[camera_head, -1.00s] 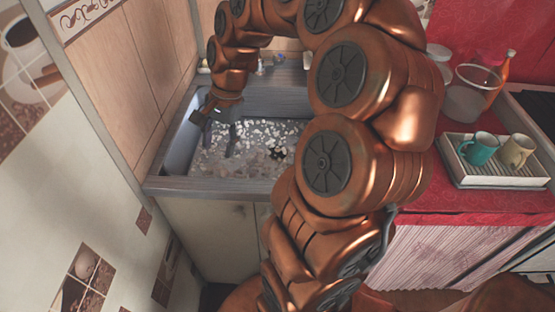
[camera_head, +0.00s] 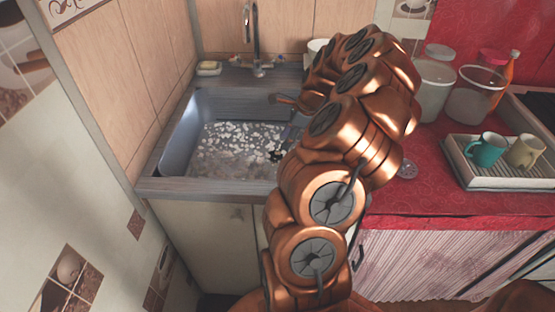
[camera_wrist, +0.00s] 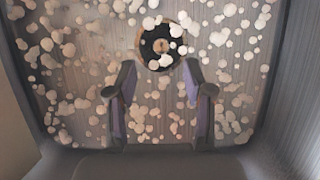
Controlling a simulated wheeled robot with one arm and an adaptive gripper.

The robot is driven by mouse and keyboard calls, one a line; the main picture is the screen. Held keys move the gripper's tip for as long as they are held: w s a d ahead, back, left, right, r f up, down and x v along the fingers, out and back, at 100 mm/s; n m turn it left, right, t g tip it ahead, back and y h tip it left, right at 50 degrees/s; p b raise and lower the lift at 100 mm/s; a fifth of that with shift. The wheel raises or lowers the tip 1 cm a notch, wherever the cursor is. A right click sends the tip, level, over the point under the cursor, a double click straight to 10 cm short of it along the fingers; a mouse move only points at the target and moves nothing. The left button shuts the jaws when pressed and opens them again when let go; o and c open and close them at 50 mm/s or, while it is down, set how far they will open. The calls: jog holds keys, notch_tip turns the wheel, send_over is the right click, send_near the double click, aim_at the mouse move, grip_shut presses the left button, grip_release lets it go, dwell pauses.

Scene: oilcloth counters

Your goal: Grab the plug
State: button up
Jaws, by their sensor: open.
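A dark round thing with a pale brown centre, apparently the plug at the drain (camera_wrist: 161,46), lies on the sink bottom among white foam blobs. It also shows as a dark patch near the right side of the sink bottom in the head view (camera_head: 275,156). I cannot tell plug from drain clearly. My gripper (camera_wrist: 158,82) is open and empty, its two dark fingers pointing toward the round thing, which lies just beyond the gap between them. In the head view my gripper is mostly hidden behind my copper arm.
The grey sink (camera_head: 180,135) has raised walls around the foam. A tap (camera_head: 256,45) and soap dish (camera_head: 209,68) stand behind it. On the red counter (camera_head: 425,195) at right are jars (camera_head: 437,85) and a tray (camera_head: 490,181) with a teal mug (camera_head: 486,149) and beige mug (camera_head: 525,151).

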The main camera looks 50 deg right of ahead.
aim_at(278, 153)
jog(key=shift+p+x, duration=0.3)
jog(key=shift+x, duration=2.9)
grip_shut()
